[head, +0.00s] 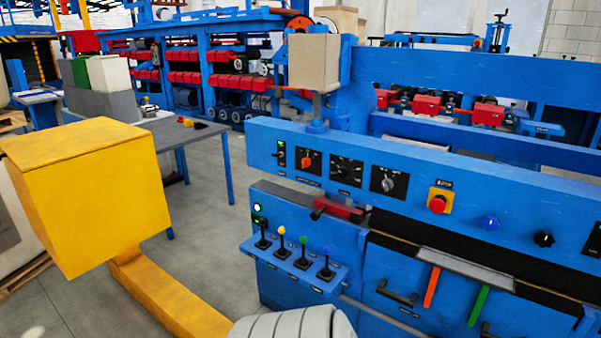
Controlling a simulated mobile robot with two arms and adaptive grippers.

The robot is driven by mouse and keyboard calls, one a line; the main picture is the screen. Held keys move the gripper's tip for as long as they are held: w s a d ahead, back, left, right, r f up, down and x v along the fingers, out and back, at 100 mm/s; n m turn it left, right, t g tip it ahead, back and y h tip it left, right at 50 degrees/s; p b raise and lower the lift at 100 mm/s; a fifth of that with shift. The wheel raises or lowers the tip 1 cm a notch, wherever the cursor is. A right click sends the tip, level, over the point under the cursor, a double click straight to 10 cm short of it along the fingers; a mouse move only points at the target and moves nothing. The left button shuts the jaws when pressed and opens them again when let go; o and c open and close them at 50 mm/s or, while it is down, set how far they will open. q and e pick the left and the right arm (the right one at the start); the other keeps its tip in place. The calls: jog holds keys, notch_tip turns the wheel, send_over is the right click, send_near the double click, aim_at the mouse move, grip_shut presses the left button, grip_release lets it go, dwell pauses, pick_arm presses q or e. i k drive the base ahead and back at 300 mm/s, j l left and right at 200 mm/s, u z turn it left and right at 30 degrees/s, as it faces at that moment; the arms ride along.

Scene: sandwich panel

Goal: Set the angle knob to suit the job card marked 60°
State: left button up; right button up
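The blue machine panel (470,180) crosses the right half of the head view. On its left part sit an orange-red knob (306,162), a black dial (346,170) with pale marks, and a grey knob (388,183) on a black plate. The labels are too small to read, so I cannot tell which is the angle knob. No job card marked 60° can be made out. Neither of my grippers is in view.
A red mushroom button (438,204) on a yellow plate, a blue button (490,223) and a black knob (543,239) sit further right. Several levers stand on a blue shelf (290,268) below. A large yellow block (85,190) is at left. Floor (215,225) shows between.

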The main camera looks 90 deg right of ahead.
aim_at(344, 171)
jog(key=z, duration=2.15)
jog(key=i+z, duration=0.2)
jog(key=z, duration=1.9)
